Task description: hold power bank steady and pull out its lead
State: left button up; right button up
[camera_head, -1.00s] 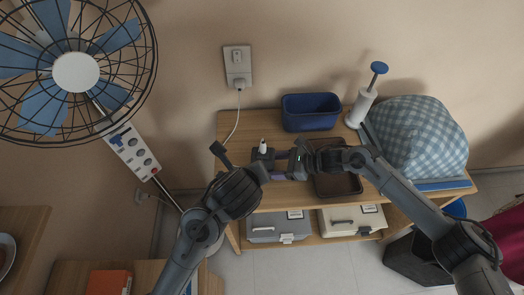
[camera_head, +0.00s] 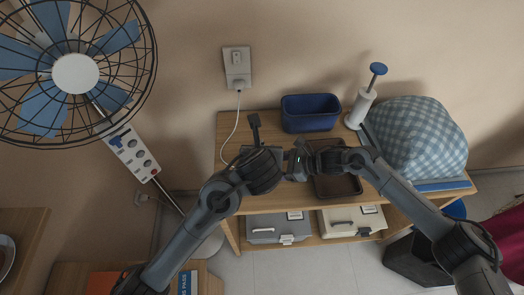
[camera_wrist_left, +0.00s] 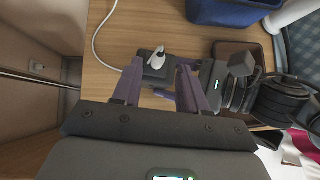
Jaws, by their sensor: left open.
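In the left wrist view, the power bank (camera_wrist_left: 157,75) is a small dark block on the wooden table. A white plug (camera_wrist_left: 157,56) stands on its top face. The white lead (camera_wrist_left: 97,42) curves over the table and passes behind my left finger. My left gripper (camera_wrist_left: 160,65) is open, its purple fingers to either side of the power bank, with no clear grip on it. My right gripper (camera_wrist_left: 200,88) is close by on the right; its jaw state is unclear. In the head view my left arm hides the power bank.
A wall socket (camera_head: 237,80) holds the lead's other end. A brown tray (camera_head: 338,183) lies beneath my right arm.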

pick_arm(q)
jog(key=shift+x, duration=2.15)
grip_shut()
jog(key=shift+r, duration=0.15)
notch_tip(320, 180, up, 7)
jog(key=shift+f, duration=0.2)
dwell(0.5)
